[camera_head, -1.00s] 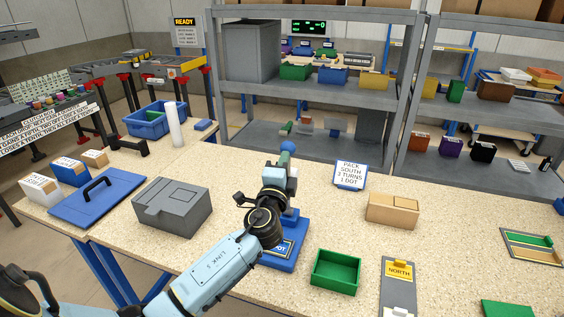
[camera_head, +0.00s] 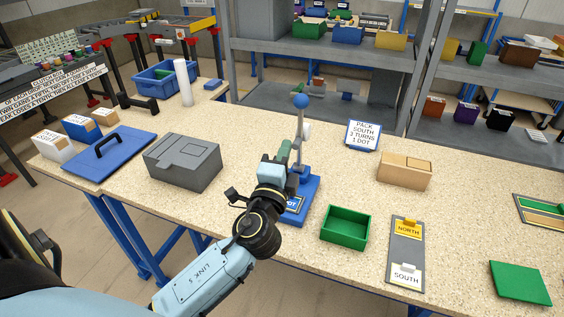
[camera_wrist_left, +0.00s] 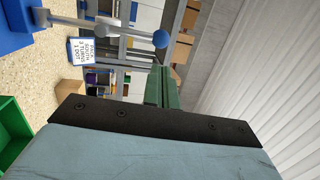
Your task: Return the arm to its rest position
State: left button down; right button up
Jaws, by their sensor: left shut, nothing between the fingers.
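My left arm comes in from the lower left in the head view. Its left gripper (camera_head: 285,152) is shut and empty, with its green fingers pressed together; they also show in the wrist view (camera_wrist_left: 162,88). In the head view the gripper appears just left of the upright lever with a blue ball (camera_head: 300,101) on the blue-based stand (camera_head: 308,190), and my wrist covers part of that base. The ball also shows in the wrist view (camera_wrist_left: 160,39), apart from the fingers. My right gripper is not in view.
A grey box (camera_head: 183,165) stands left of my wrist. A green open tray (camera_head: 345,228), a grey board with NORTH and SOUTH labels (camera_head: 406,255) and a cardboard box (camera_head: 404,172) lie to the right. A sign (camera_head: 363,134) stands behind. Grey shelving (camera_head: 340,98) is beyond the table.

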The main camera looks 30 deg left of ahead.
pick_arm(q)
jog(key=s+f+n+g+h, duration=0.1)
jog(key=s+f+n+g, duration=0.85)
jog(key=s+f, duration=0.4)
jog(key=s+d+f+n+g+h, duration=0.1)
jog(key=s+d+f+g+h, duration=0.25)
jog(key=s, duration=0.25)
jog(key=s+d+f+n+g+h, duration=0.2)
jog(key=s+d+f+g, duration=0.15)
jog(key=s, duration=0.25)
notch_tip(320, 180, down, 27)
jog(key=s+b, duration=0.2)
jog(key=b, duration=0.2)
jog(key=s+a+f+b, duration=0.1)
jog(key=s+f+b, duration=0.1)
jog(key=s+f, duration=0.6)
jog(key=s+a+f+g+b, duration=0.1)
jog(key=s+f+b, duration=0.1)
jog(key=s+f, duration=0.6)
notch_tip(320, 180, down, 4)
jog(key=shift+s+a+m, duration=0.25)
jog(key=shift+a+m, duration=0.1)
jog(key=shift+m, duration=0.1)
